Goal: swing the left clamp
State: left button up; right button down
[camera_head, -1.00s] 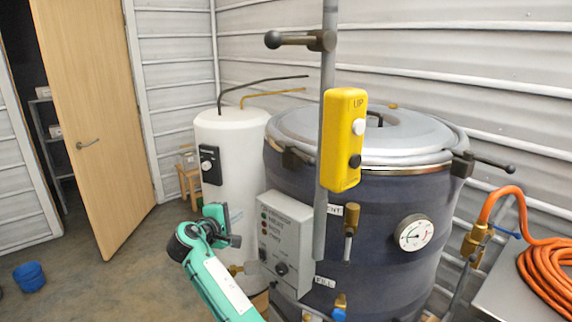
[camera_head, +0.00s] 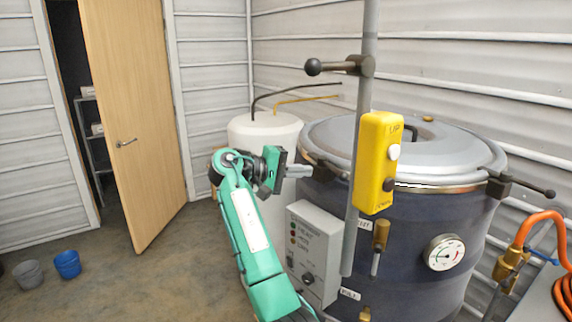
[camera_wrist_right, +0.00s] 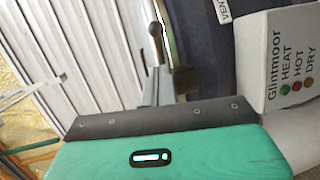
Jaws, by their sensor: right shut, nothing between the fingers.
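The left clamp (camera_head: 330,168) is a dark piece at the left rim of the big dark blue vessel (camera_head: 420,225), partly behind the grey post. In the wrist view a dark clamp part (camera_wrist_right: 183,80) and a rod with a dark end (camera_wrist_right: 155,32) show by the fingers. My right gripper (camera_head: 309,171) is shut and empty, pointing right, with its tips close to the left clamp. In the wrist view the right gripper (camera_wrist_right: 157,75) reaches up beside the clamp; I cannot tell whether they touch. My left gripper is not in view.
A grey post (camera_head: 362,110) with a yellow pendant (camera_head: 378,160) stands in front of the vessel. A grey control box (camera_head: 313,250) is below my right gripper. A white tank (camera_head: 262,128) stands behind it.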

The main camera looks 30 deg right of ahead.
aim_at(337, 171)
jog(key=p+x, duration=0.2)
jog(key=x, duration=0.3)
jog(key=shift+d+r, duration=0.1)
jog(key=shift+d, duration=0.25)
jog(key=shift+s+d+f, duration=0.1)
jog(key=shift+d+f, duration=0.15)
jog(key=shift+d, duration=0.2)
jog(key=shift+s+d+n+t+p, duration=0.25)
jog(key=shift+d+n+t+p, duration=0.15)
jog(key=shift+n+t, duration=0.3)
jog(key=shift+s+d+n+t+p, duration=0.25)
jog(key=shift+d+n+t, duration=0.25)
jog(key=shift+t, duration=0.4)
jog(key=shift+s+d, duration=0.1)
jog(key=shift+d, duration=0.3)
